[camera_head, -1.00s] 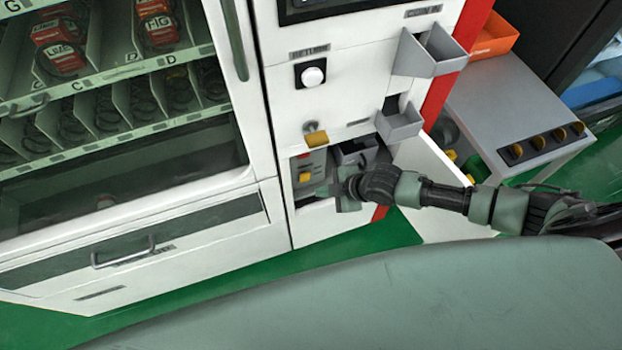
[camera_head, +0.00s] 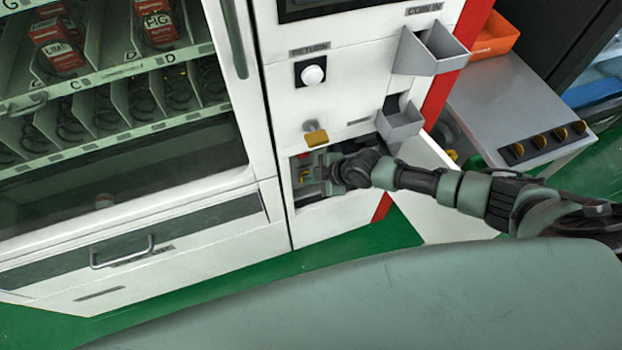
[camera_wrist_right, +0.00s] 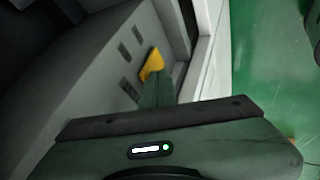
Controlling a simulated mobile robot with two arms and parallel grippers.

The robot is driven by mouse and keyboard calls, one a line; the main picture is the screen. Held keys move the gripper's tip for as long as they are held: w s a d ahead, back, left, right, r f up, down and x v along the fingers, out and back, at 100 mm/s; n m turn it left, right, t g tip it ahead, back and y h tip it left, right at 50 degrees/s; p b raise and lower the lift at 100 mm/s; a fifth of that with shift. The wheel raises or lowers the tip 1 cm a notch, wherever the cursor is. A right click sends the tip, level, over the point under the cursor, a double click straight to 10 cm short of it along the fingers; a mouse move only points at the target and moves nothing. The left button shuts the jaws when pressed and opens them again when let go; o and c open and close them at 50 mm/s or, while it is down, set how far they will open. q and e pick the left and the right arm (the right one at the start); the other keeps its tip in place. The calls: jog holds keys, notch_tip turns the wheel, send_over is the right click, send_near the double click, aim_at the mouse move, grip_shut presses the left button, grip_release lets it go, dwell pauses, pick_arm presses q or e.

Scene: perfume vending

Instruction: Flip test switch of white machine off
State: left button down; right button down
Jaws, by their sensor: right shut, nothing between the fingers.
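The white machine (camera_head: 328,73) fills the left and middle of the head view, with its small lower compartment door open. My right gripper (camera_head: 322,174) reaches into this compartment and is shut. The yellow switch (camera_head: 304,174) sits on the compartment's grey panel, just left of the fingers. In the right wrist view the yellow switch (camera_wrist_right: 153,63) stands on the panel right at the tips of my shut fingers (camera_wrist_right: 156,88). Contact looks likely but I cannot be sure. The fingers hide part of the switch, and its on or off position is unclear. My left gripper is out of view.
The open white door (camera_head: 432,206) hangs right of the compartment, below my forearm. A yellow key-like knob (camera_head: 316,138) and a grey tray (camera_head: 401,122) stick out above. A grey table (camera_head: 525,105) stands to the right. Green floor (camera_head: 350,238) lies in front.

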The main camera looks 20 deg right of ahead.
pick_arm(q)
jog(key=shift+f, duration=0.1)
pick_arm(e)
jog(key=shift+w+r, duration=0.1)
jog(key=shift+w, duration=0.05)
pick_arm(q)
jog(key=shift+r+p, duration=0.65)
jog(key=shift+p, duration=0.15)
pick_arm(e)
jog(key=shift+r, duration=0.75)
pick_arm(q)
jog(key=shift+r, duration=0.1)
